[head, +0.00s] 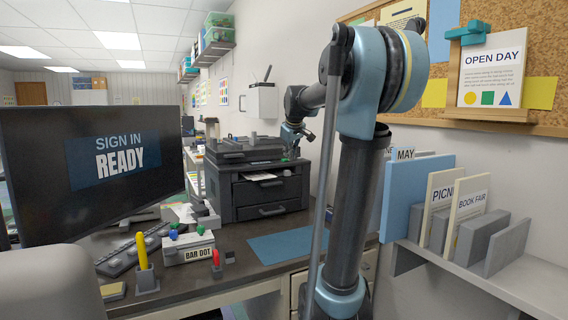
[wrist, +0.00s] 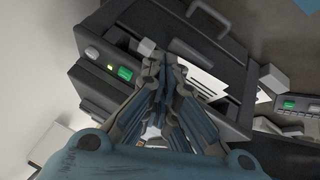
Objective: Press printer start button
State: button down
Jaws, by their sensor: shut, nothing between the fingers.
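The dark printer (head: 258,190) stands on the desk against the wall, with paper in its front slot. In the wrist view the printer (wrist: 215,60) fills the upper middle. Its control strip shows a green button (wrist: 125,73), a small lit green light beside it, and a pale round knob (wrist: 92,53). My gripper (wrist: 162,62) is shut and empty, its fingertips over the printer to the right of the green button and apart from it in the picture. In the head view my gripper (head: 294,138) is small, above the printer's right side; its fingertips are hard to make out.
A white box labelled BAR DOT (head: 188,248) with green and blue knobs sits in front of the printer. A monitor (head: 90,160) stands at left. A blue mat (head: 285,246) lies on the desk. A shelf with folders (head: 450,215) is at right.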

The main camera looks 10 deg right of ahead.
jog(key=w+r+n+t, duration=0.1)
jog(key=w+r, duration=0.2)
jog(key=w, duration=0.5)
jog(key=w+r+n+t, duration=0.1)
jog(key=w+r, duration=0.3)
jog(key=w, duration=0.4)
jog(key=shift+w+a+r+n, duration=0.25)
jog(key=shift+w+r+n, duration=0.05)
jog(key=shift+f, duration=4.45)
jog(key=shift+f, duration=0.7)
jog(key=shift+r, duration=0.8)
jog(key=shift+r, duration=2.5)
